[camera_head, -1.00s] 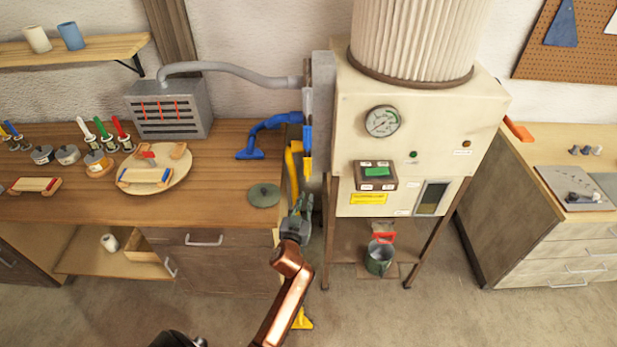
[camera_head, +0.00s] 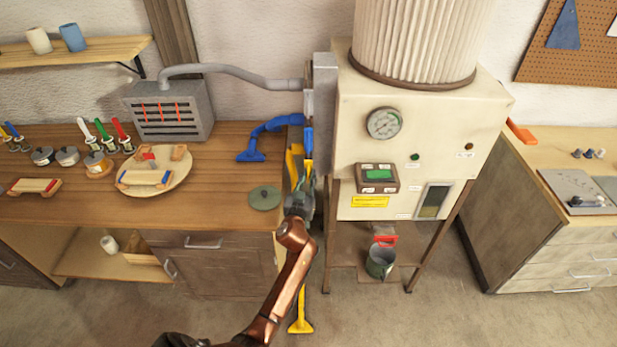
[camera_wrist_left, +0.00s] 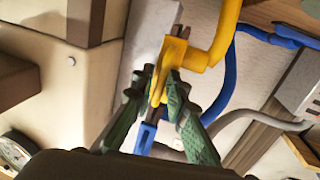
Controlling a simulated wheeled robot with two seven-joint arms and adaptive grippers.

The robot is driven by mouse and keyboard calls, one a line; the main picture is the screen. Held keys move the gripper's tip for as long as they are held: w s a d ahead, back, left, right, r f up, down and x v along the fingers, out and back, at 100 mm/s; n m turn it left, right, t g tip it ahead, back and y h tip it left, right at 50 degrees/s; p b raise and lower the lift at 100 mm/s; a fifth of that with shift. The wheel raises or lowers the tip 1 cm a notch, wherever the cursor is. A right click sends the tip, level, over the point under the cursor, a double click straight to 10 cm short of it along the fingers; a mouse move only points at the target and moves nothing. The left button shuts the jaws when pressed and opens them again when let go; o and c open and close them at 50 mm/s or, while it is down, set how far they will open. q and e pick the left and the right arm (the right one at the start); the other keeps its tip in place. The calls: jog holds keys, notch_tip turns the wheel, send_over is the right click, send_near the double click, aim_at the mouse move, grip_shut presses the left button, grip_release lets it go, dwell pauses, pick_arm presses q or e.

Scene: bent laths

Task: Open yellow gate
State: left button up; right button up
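The yellow gate (camera_wrist_left: 176,58) shows in the left wrist view as a yellow handle on a grey manifold, with a yellow hose bending off beside it. In the head view its yellow part (camera_head: 293,165) is partly hidden behind my left gripper (camera_head: 298,188), which is at the manifold. In the left wrist view my left gripper's (camera_wrist_left: 160,80) green fingers stand on either side of the yellow handle, their tips close to it. I cannot tell whether they press on it. My right gripper is not in view.
A blue gate (camera_head: 308,143) and blue hose (camera_head: 270,126) are close by. The cream dust collector (camera_head: 400,120) stands right of the manifold. The workbench (camera_head: 215,185) is to the left, with a green disc (camera_head: 265,198) near its edge. A yellow floor nozzle (camera_head: 300,326) lies below.

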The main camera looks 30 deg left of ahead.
pick_arm(q)
jog(key=c, duration=0.3)
grip_shut()
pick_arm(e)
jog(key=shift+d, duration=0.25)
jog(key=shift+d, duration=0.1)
pick_arm(q)
jog(key=shift+s+d, duration=0.1)
jog(key=d+p+v, duration=0.1)
jog(key=v, duration=0.5)
jog(key=shift+d, duration=0.15)
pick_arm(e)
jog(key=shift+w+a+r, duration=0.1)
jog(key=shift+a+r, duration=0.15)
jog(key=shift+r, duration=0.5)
